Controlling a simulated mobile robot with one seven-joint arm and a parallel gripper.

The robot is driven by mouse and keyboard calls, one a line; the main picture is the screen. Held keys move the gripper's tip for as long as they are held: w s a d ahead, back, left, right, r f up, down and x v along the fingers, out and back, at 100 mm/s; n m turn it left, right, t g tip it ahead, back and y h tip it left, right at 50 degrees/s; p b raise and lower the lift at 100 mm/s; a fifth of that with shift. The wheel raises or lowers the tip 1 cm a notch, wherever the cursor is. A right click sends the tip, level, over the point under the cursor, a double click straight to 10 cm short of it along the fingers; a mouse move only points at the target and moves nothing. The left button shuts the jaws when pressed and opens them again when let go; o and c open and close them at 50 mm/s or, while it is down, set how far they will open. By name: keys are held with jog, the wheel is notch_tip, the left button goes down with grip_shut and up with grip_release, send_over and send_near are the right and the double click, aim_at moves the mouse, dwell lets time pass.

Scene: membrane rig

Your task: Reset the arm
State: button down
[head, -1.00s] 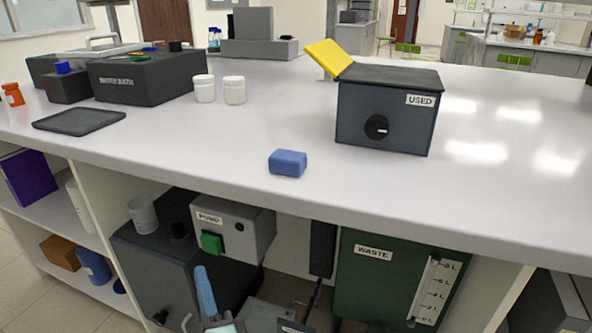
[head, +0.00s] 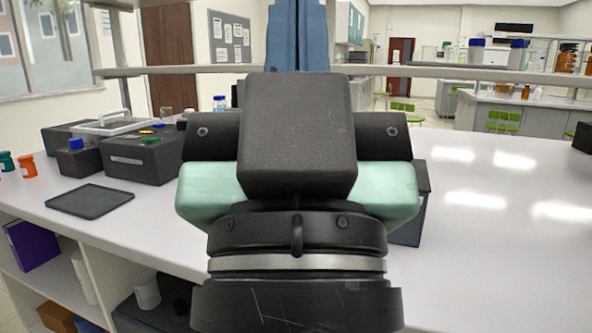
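My gripper (head: 298,35) stands upright in the middle of the head view, very close to the camera. Its pale green body (head: 205,195) and black wrist hide much of the bench. I see nothing held. The blue block on the bench is not visible now.
The white bench (head: 500,240) is clear on the right. The water bath (head: 140,160) and a flat dark tray (head: 90,200) are on the left. The dark used box (head: 410,225) is mostly hidden behind my gripper. A grey rail (head: 160,70) crosses above the bench.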

notch_tip(320, 180, up, 24)
jog(key=p, duration=2.1)
jog(key=shift+f, duration=0.25)
